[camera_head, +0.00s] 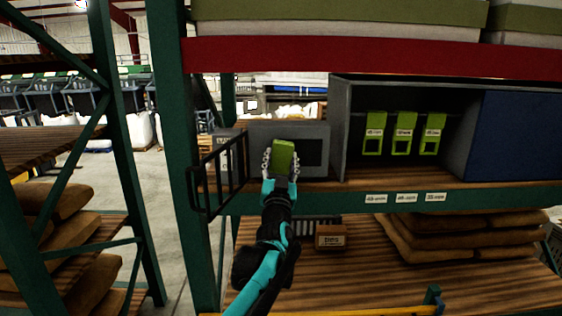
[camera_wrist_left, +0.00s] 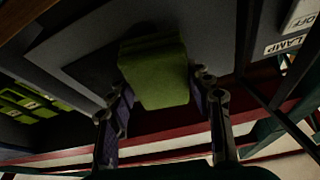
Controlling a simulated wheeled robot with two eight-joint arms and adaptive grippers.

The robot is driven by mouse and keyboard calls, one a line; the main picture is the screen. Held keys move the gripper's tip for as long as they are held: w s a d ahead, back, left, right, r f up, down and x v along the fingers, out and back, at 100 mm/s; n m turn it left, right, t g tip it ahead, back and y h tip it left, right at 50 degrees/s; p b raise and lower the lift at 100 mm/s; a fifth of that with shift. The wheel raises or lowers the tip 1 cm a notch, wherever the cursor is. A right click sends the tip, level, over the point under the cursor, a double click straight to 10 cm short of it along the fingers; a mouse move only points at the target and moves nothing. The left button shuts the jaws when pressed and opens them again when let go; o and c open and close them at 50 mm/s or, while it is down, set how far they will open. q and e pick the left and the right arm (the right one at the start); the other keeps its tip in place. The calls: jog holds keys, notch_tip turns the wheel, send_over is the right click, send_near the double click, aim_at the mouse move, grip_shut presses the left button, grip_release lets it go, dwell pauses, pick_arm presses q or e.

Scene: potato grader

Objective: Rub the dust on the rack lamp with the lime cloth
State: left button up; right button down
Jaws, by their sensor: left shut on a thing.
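The lime cloth (camera_head: 283,157) is a folded green pad in my left gripper (camera_head: 281,166), which is shut on it. It fills the middle of the left wrist view (camera_wrist_left: 153,75), between the two fingers. A grey box with a dark front panel (camera_head: 314,152) stands on the shelf behind the cloth and may be the rack lamp. The cloth covers part of its front; I cannot tell whether they touch. No dust can be made out. A "LAMP" label (camera_wrist_left: 285,44) shows at the right of the left wrist view. My right gripper is not in view.
A black wire frame (camera_head: 219,175) stands just left of my left gripper. Green tags (camera_head: 403,133) hang in an open dark cabinet to the right, with a blue panel (camera_head: 517,135) beyond. A small carton (camera_head: 330,237) and sacks (camera_head: 440,238) lie on the lower shelf.

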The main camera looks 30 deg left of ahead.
pick_arm(q)
jog(key=shift+w+a, duration=0.4)
jog(key=shift+w, duration=0.15)
jog(key=shift+w+d, duration=0.55)
jog(key=shift+d, duration=0.35)
jog(key=shift+w+d, duration=0.5)
jog(key=shift+d, duration=0.35)
jog(key=shift+a, duration=0.1)
jog(key=shift+s+a+r, duration=0.1)
jog(key=shift+s+a, duration=0.4)
jog(key=shift+a, duration=0.35)
jog(key=shift+s+a, duration=0.5)
jog(key=shift+a, duration=0.3)
jog(key=shift+s, duration=0.1)
